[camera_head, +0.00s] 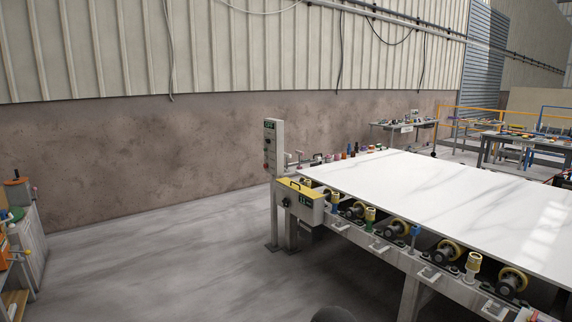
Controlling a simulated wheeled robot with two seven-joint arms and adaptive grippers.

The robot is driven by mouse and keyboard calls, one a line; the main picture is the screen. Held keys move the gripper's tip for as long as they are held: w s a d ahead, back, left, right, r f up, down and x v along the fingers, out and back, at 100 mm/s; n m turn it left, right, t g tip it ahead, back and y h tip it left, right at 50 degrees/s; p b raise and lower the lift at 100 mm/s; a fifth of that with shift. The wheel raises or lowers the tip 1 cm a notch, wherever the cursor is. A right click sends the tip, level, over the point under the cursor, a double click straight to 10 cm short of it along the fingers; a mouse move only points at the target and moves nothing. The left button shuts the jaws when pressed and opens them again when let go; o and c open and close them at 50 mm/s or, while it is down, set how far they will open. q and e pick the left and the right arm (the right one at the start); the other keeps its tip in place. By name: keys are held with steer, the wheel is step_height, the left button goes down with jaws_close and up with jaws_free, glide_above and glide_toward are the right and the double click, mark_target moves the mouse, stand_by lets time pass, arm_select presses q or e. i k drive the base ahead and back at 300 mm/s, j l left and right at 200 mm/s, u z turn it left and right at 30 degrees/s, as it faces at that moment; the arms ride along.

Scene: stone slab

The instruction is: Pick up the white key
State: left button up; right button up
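I cannot make out a white key anywhere in the head view. Small items too small to identify stand along the far left edge of the machine table that bears the large white stone slab (430,195). Neither of my grippers shows. A dark rounded shape at the bottom edge is cut off, and I cannot tell what it is.
A control post (273,150) and a yellow-topped box (300,198) stand at the table's left end. Rollers (450,251) line its near side. A cabinet (30,240) stands at far left. Workbenches (510,140) are at back right. The grey floor (160,260) between is clear.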

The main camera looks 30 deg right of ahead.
mark_target(288, 156)
steer(key=i+u, duration=0.1)
steer(key=i, duration=1.5)
steer(key=i+u, duration=0.1)
steer(key=i, duration=1.45)
steer(key=i+z, duration=0.2)
steer(key=i, duration=0.45)
steer(key=i+j+z, duration=0.2)
steer(key=i, duration=0.45)
steer(key=i+j+z, duration=0.2)
steer(key=i, duration=0.45)
steer(key=i+l+z, duration=0.4)
steer(key=i, duration=0.8)
steer(key=i+j+z, duration=0.15)
steer(key=i+z, duration=0.2)
steer(key=i, duration=0.85)
steer(key=i+j, duration=0.1)
steer(key=i, duration=1)
steer(key=i+j+u, duration=0.1)
steer(key=i, duration=1.05)
